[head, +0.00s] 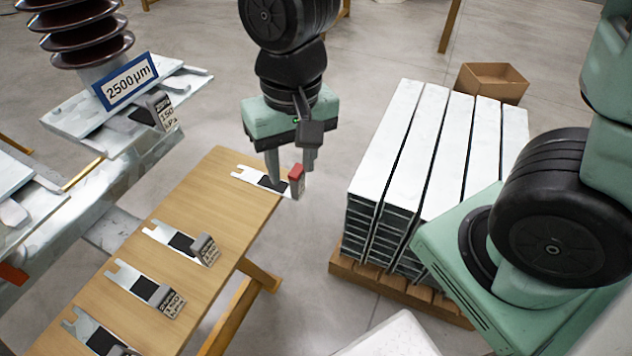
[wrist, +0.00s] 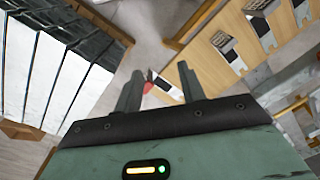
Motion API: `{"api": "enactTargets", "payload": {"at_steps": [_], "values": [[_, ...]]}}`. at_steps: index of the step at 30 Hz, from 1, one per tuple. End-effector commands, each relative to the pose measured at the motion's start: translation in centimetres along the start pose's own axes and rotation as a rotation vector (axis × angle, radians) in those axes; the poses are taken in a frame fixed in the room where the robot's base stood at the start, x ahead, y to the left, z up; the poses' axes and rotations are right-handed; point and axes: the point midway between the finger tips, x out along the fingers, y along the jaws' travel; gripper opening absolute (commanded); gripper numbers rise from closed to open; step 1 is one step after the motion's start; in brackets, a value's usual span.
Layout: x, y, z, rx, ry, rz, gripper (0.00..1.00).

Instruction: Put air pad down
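The air pad nearest my gripper is a flat silver plate with a forked end, a black square and a red-topped block (head: 297,178). Its plate (head: 245,175) lies at the far end of the wooden table (head: 205,192), with the block end at the table's right edge. My gripper (head: 290,168) points down just above this block end, one finger on each side of the block in the head view. In the wrist view my gripper (wrist: 160,88) has its fingers wide apart, and the red block (wrist: 149,88) shows between them, beyond the tips. Whether they touch it is unclear.
Several similar pads with grey labelled blocks, such as one pad (head: 157,233), lie along the table. A frame with a "2500 µm" sign (head: 125,80) stands at the left. Long metal beams (head: 400,130) are stacked on a pallet at the right, with a cardboard box (head: 492,82) behind.

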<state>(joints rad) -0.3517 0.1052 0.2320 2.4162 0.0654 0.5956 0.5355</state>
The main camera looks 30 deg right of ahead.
Motion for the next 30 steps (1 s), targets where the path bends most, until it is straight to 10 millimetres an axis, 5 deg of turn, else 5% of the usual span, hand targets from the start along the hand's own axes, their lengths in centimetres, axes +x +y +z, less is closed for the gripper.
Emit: {"api": "enactTargets", "payload": {"at_steps": [3,9,30], "values": [[-1.4,-0.6,4.4,-0.327,0.007,0.002,0.40],[-2.1,-0.5,8.1,-0.637,0.006,0.016,0.40],[-3.9,-0.6,8.5,-0.676,0.005,0.018,0.40]]}}
